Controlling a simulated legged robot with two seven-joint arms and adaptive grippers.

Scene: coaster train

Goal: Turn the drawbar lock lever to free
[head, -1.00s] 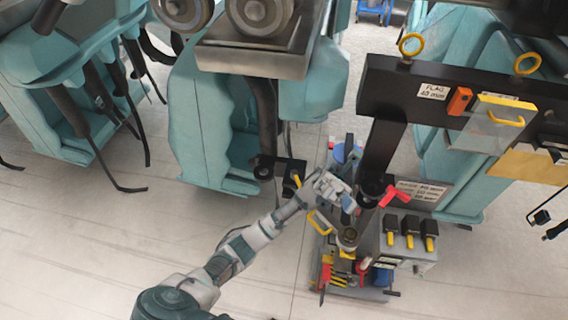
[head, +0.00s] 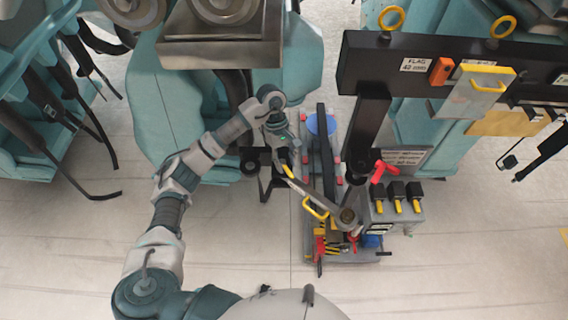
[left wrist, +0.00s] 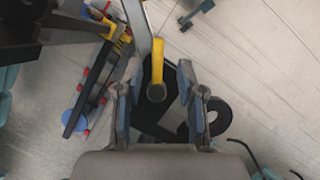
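The long grey lever (head: 318,193) with a yellow end grip, which I take for the drawbar lock lever, reaches up-left from a round pivot (head: 348,215) on the floor rig. Its yellow grip (left wrist: 157,72) shows in the left wrist view, between my fingers and ahead of them. My left gripper (head: 281,152) is at the lever's yellow end in the head view. In the left wrist view my left gripper (left wrist: 157,88) has its two fingers apart, one on each side of the grip, with visible gaps. My right gripper is not in view.
A black post and crossbeam (head: 440,68) with yellow rings stand right of the lever. A red handle (head: 382,171) and several black-and-yellow switches (head: 397,192) are beside it. A teal vehicle body (head: 180,110) is behind my left arm.

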